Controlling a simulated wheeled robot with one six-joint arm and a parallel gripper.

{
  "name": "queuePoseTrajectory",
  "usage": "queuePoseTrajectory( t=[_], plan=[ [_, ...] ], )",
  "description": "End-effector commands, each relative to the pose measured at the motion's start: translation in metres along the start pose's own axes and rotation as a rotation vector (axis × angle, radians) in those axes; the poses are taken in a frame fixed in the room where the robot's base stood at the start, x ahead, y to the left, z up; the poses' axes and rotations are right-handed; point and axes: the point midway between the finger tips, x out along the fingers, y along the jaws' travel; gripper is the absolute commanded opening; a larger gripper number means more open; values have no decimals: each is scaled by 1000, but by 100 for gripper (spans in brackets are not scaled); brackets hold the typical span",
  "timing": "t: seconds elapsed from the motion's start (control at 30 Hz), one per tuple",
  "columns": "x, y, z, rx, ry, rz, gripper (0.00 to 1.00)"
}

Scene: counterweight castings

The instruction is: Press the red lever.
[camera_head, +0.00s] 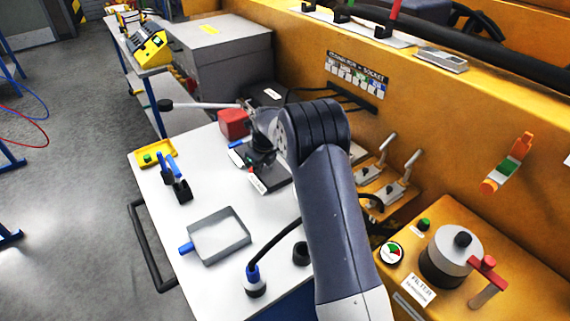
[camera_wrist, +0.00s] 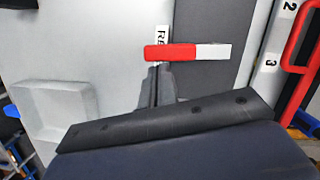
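A red bar with a pale end (camera_wrist: 187,51) lies across the upper middle of the wrist view, with a partly hidden label behind it starting "RE". The fingers of my gripper (camera_wrist: 157,72) are close together and shut, pointing at this bar's left part; I cannot tell whether they touch it. In the head view my gripper (camera_head: 258,152) is partly hidden by my wrist, beside a red block (camera_head: 233,123) on the white table. A red upright lever (camera_head: 395,12) stands on the back ledge, and a red-handled crank (camera_head: 488,264) is on the machine at right.
The white table (camera_head: 165,205) carries a grey tray (camera_head: 219,236), a blue-handled clamp (camera_head: 177,180) and a yellow button box (camera_head: 152,154). A rod with a black knob (camera_head: 166,104) sticks out left near the gripper. Two metal toggle levers (camera_head: 405,170) stand right of my arm.

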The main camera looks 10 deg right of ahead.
Motion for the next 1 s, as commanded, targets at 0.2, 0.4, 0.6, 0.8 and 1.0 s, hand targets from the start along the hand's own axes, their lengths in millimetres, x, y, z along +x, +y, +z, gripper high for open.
queuePoseTrajectory(
  t=[0.2, 0.4, 0.6, 0.8, 1.0],
  plan=[
    [1, 0, 5, -1, 0, 1, 0],
    [2, 1, 6, -2, 0, 1, 0],
    [2, 1, 7, -2, -1, 1, 0],
    [2, 1, 7, -2, -1, 1, 0],
    [0, -4, -2, -1, 0, 0, 0]
  ],
)
